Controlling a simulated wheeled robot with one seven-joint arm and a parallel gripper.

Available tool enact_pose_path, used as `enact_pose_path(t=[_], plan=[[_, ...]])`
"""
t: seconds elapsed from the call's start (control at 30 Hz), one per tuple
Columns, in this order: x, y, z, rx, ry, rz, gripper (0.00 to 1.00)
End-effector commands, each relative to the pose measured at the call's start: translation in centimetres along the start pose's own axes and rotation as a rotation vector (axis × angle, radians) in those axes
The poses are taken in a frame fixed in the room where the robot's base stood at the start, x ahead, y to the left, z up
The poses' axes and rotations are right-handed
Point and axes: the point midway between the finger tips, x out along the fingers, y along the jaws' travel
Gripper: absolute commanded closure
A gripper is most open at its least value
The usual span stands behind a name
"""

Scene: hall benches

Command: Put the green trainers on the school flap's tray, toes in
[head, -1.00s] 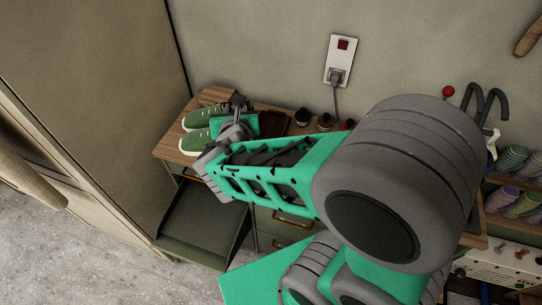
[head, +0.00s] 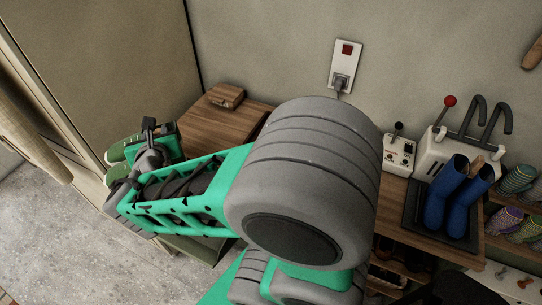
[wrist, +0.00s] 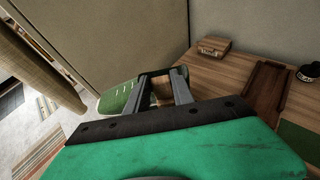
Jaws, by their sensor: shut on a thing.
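The green trainers (head: 122,150) show at the left in the head view, off the bench top, at the end of my arm. My gripper (head: 140,158) is shut on them; the arm hides part of the grip. In the wrist view a green trainer (wrist: 120,98) with pale lace marks lies by the left finger of my gripper (wrist: 163,82). The second shoe is mostly hidden there. A dark green open flap tray (head: 198,247) lies low below the bench, mostly covered by my arm.
The wooden bench (head: 215,125) holds a small brown box (head: 226,96). Blue boots (head: 445,200), a white rack with hooks (head: 432,150) and a small control box (head: 398,152) stand to the right. A tall cabinet (head: 110,60) is at left. Grey floor lies below left.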

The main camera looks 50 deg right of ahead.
Motion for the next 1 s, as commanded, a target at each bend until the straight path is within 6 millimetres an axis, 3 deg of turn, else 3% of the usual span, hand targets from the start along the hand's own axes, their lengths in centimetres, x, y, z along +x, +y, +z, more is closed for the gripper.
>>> enact_pose_path(t=[0.13, 0.27, 0.4, 0.5, 0.63, 0.77, 0.87, 1.0], plan=[[0.5, -8.9, -0.6, 0.094, -0.006, -0.207, 1.0], [-1.1, -17.8, -1.7, 0.186, -0.006, -0.429, 1.0], [-4.9, -26.8, -4.1, 0.292, -0.007, -0.678, 1.0], [-8.2, -31.8, -6.2, 0.358, -0.007, -0.841, 1.0], [-12.2, -35.9, -8.6, 0.423, -0.007, -1.001, 1.0], [-14.5, -37.7, -9.9, 0.457, -0.006, -1.088, 1.0], [-14.8, -38.5, -10.2, 0.464, -0.006, -1.112, 1.0], [-13.2, -40.4, -10.7, 0.465, -0.004, -1.119, 1.0]])
